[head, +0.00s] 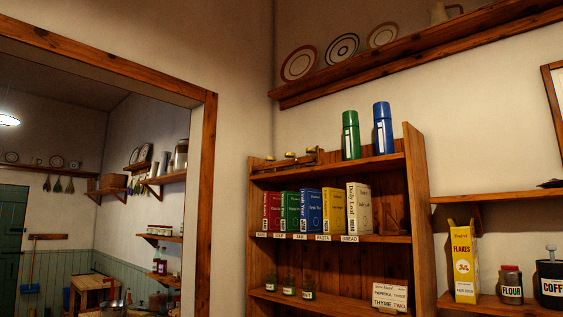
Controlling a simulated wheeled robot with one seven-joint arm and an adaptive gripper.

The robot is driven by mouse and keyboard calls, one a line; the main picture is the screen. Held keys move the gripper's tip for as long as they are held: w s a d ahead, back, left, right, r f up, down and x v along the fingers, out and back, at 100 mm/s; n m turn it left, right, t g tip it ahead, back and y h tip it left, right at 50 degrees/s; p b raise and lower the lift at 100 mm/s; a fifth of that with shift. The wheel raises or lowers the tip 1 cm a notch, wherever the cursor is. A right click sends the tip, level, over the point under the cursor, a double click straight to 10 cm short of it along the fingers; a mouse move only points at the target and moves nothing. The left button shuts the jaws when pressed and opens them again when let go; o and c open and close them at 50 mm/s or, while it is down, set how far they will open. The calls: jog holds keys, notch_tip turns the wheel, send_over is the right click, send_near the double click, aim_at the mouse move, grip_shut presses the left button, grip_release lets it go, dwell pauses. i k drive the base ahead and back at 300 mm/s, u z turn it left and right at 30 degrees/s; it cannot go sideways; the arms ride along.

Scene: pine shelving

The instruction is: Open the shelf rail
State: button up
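A pine shelf unit (420,200) stands against the wall right of centre. On its top board, at the left, lies a dark bar with brass-coloured parts (286,160); I cannot tell whether this is the shelf rail or whether it is open or shut. A strip of labels (323,237) runs along the front edge of the middle shelf. My gripper is not in view.
A green flask (350,136) and a blue flask (382,129) stand on top. A doorway (209,190) opens left.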

aim_at(307, 160)
jog(key=u, duration=0.65)
jog(key=i, duration=0.8)
jog(key=z, duration=0.55)
